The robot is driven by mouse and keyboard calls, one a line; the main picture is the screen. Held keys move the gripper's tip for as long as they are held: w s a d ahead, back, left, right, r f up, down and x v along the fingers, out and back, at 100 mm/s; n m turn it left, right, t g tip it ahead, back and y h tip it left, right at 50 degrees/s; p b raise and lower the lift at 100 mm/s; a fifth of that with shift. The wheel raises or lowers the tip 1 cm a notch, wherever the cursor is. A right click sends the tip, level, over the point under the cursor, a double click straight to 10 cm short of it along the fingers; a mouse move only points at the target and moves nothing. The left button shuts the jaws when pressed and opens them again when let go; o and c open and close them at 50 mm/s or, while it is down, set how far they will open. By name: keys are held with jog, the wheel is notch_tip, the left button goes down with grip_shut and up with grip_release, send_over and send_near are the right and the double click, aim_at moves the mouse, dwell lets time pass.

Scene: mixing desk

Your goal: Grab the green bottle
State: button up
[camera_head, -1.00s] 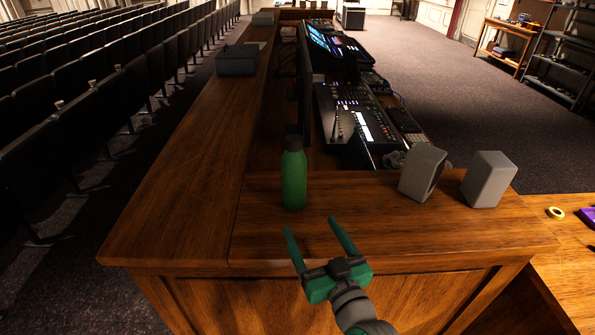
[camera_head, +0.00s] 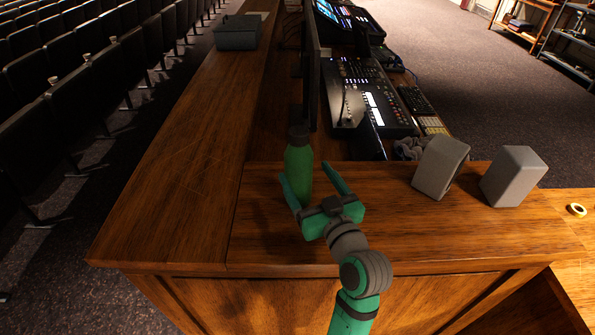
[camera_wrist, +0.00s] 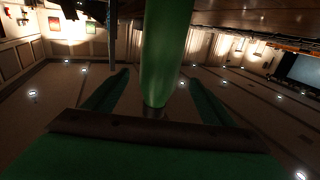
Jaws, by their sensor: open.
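The green bottle (camera_head: 298,165) with a dark cap stands upright on the wooden desk top, near its front end. My gripper (camera_head: 304,174) is open and close to the bottle, its fingers pointing at it. In the head view, the left finger overlaps the bottle's lower left edge and the right finger lies to its right. In the wrist view, the bottle (camera_wrist: 165,50) shows between the two fingers (camera_wrist: 155,88), with clear gaps on both sides. How deep it sits between them is hard to tell.
Two grey speakers (camera_head: 440,167) (camera_head: 514,176) stand on the desk to the right. A mixing console (camera_head: 368,98) and a dark monitor (camera_head: 311,75) are behind the bottle. A grey box (camera_head: 238,32) sits on the far left ledge.

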jog(key=shift+x, duration=3)
jog(key=shift+c, duration=0.4)
jog(key=c, duration=1.5)
